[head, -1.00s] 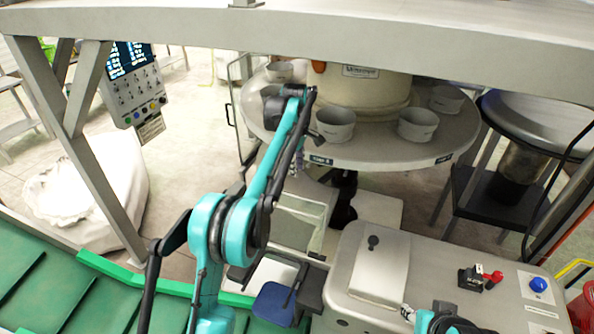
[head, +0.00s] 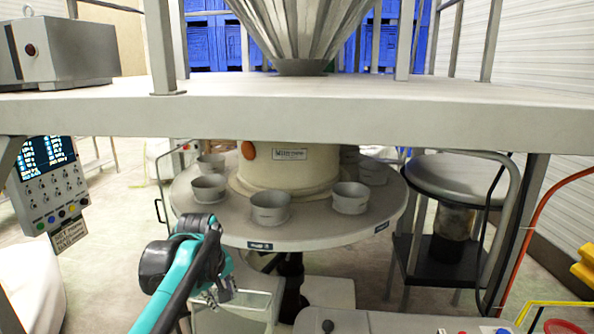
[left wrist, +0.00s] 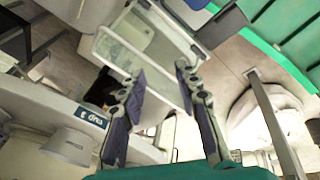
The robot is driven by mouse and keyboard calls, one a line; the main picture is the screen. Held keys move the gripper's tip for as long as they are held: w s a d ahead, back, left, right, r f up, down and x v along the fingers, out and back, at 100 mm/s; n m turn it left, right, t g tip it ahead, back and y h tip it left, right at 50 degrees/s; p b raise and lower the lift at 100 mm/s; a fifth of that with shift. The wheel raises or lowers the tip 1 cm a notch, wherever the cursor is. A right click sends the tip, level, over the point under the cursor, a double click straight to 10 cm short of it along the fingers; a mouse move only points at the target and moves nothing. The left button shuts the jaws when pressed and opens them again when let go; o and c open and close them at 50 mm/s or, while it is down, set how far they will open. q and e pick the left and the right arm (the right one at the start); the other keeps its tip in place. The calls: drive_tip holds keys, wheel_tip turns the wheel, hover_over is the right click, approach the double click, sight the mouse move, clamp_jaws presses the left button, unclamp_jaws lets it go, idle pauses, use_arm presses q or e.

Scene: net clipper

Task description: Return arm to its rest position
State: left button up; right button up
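My left arm, teal and black, comes in from the bottom left in the head view and bends at a black joint. My left gripper (head: 222,290) is small there, below that joint and above a pale, clear-sided box (head: 240,308). In the left wrist view my left gripper (left wrist: 158,72) has its two dark padded fingers well apart, with nothing between them. The box (left wrist: 120,55) shows beyond the fingertips, apart from them as far as I can tell. My right arm and gripper are not in view.
A round grey table (head: 320,228) with several grey cups stands ahead, close to the left arm's joint. A thick platform beam (head: 330,115) crosses above it. A control panel (head: 48,180) hangs at the left. A black stand (head: 440,262) is at the right.

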use_arm(q)
drive_tip(key=s+f+m+t+b, duration=0.3)
drive_tip(key=s+f+m+b, duration=0.4)
drive_tip(key=s+f, duration=1.2)
drive_tip(key=s+m, duration=0.1)
drive_tip(key=s, duration=0.2)
drive_tip(key=shift+m+t, duration=0.3)
drive_tip(key=shift+m, duration=0.1)
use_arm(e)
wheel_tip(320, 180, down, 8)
use_arm(q)
drive_tip(key=shift+d, duration=0.1)
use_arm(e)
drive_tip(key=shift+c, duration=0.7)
use_arm(q)
drive_tip(key=shift+d, duration=0.1)
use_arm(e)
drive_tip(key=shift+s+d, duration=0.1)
